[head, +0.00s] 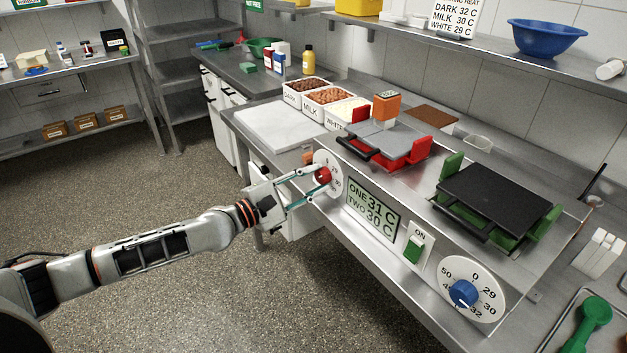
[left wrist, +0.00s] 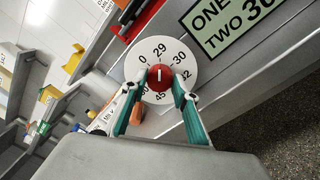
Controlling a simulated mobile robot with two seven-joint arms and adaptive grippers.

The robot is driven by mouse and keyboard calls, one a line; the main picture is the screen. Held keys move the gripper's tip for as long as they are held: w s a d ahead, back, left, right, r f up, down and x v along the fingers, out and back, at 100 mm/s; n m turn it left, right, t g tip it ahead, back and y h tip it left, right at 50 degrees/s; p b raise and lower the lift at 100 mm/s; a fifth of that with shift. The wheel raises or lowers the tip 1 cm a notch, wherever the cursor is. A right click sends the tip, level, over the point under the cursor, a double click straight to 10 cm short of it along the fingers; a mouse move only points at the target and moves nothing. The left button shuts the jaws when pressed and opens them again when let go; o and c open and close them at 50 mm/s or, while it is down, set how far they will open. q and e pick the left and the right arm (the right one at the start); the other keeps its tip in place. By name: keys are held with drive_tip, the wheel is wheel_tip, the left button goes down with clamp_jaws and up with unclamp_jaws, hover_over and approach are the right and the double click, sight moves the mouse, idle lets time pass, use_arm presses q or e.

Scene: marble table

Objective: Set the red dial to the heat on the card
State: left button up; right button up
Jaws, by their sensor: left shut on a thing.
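The red dial (head: 323,174) sits on the left of the machine's front, on a white numbered face. My left gripper (head: 319,177) is shut on its knob from the front. In the left wrist view the fingers hold both sides of the red knob (left wrist: 159,77). Its white mark lines up with 29 at the top of that picture. The card (head: 455,18) stands on the upper shelf and reads dark 32 C, milk 30 C, white 29 C; its top line is cut off. The display (head: 373,209) reads one 31 C and two 30 C. My right gripper is out of view.
A green switch (head: 413,249) marked on and a blue dial (head: 463,293) are farther right on the panel. A red-handled tray (head: 385,145) and a green-handled tray (head: 497,200) sit on top. Tubs marked dark, milk and white (head: 346,110) stand behind.

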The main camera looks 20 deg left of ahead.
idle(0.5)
use_arm(q)
drive_tip(key=o, duration=1.1)
drive_tip(key=shift+s+a, duration=0.1)
drive_tip(key=v, duration=1.1)
drive_tip(key=shift+s+a+f, duration=0.1)
drive_tip(key=shift+s+a, duration=0.05)
drive_tip(key=shift+s, duration=0.2)
